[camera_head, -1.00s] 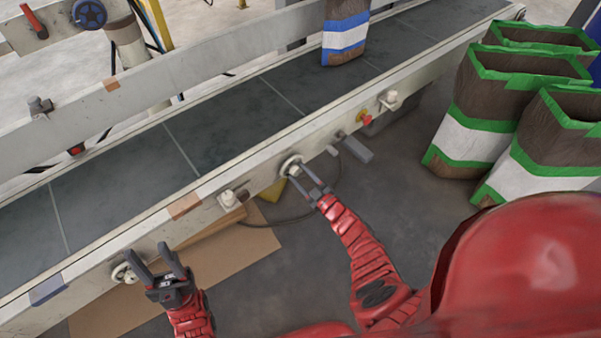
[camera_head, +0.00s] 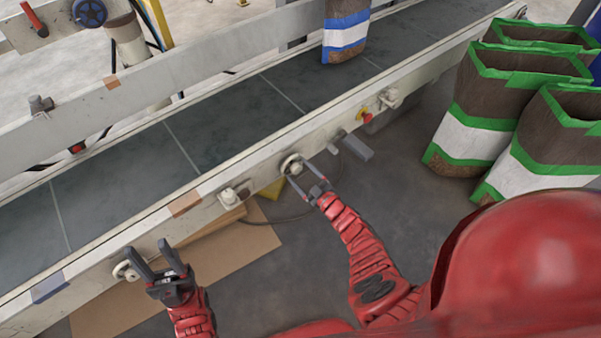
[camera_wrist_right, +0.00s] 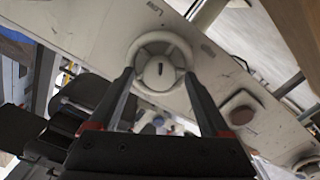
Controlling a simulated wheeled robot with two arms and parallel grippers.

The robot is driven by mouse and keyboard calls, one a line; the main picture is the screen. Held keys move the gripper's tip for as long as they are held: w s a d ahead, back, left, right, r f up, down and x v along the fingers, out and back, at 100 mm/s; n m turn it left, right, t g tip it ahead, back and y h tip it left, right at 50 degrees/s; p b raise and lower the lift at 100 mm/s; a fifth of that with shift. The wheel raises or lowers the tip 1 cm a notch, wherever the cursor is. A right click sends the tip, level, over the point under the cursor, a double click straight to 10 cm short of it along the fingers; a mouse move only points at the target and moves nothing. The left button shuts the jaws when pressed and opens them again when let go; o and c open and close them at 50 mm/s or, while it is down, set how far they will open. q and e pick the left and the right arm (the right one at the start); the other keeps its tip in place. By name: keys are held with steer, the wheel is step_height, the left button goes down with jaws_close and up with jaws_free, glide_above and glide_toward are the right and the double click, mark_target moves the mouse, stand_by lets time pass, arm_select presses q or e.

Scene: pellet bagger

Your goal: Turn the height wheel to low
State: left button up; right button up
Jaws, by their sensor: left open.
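A pale round wheel (camera_head: 291,164) sits on the conveyor's near side rail. In the right wrist view the wheel (camera_wrist_right: 160,62) has a hub with a short dark mark, and lettering that seems to read "Low" stands on the panel left of it. My right gripper (camera_head: 298,171) is open, its fingertips just in front of the wheel's lower rim, one toward each side; I cannot tell whether they touch it. My left gripper (camera_head: 148,248) is open and empty by another pale round knob (camera_head: 124,271) at the rail's left end.
A red button (camera_head: 366,117) and other pale knobs (camera_head: 229,197) are on the same rail. A bag with blue bands (camera_head: 345,35) stands on the belt (camera_head: 230,115). Several green-banded bags (camera_head: 480,110) stand at the right. Cardboard (camera_head: 240,250) lies on the floor below the rail.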

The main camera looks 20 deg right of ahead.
steer(key=shift+s, duration=0.1)
steer(key=shift+s+d, duration=0.2)
steer(key=shift+s, duration=0.15)
steer(key=p+v, duration=0.3)
steer(key=v, duration=1.3)
steer(key=shift+s, duration=0.25)
